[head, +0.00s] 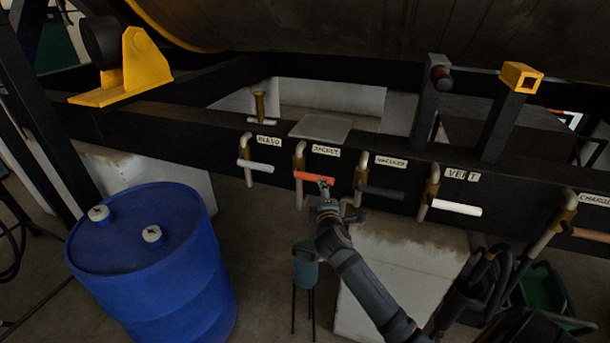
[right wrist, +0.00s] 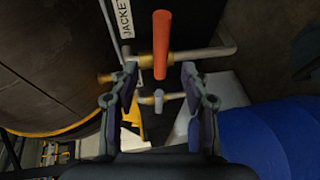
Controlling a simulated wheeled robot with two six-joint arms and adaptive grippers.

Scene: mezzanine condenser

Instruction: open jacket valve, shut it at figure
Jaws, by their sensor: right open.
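The jacket valve has an orange-red lever handle (head: 311,176) on a brass and pale pipe fitting, below the "JACKET" label (head: 326,150). The handle lies roughly level across the black beam. My right gripper (head: 325,186) is at the handle's right end. In the right wrist view the open jaws (right wrist: 160,72) stand either side of the handle's lower end (right wrist: 161,45), with gaps visible on both sides. The "JACKET" label (right wrist: 125,18) is beside it. A flat grey plate (head: 320,128) sits above the valve; no figure is readable on it. My left gripper is not in view.
Neighbouring valves are bleed with a white handle (head: 255,166), vacuum with a dark handle (head: 383,191), and vent with a white handle (head: 456,207). A blue drum (head: 140,250) stands at lower left. A small blue legged item (head: 305,268) stands below the valve.

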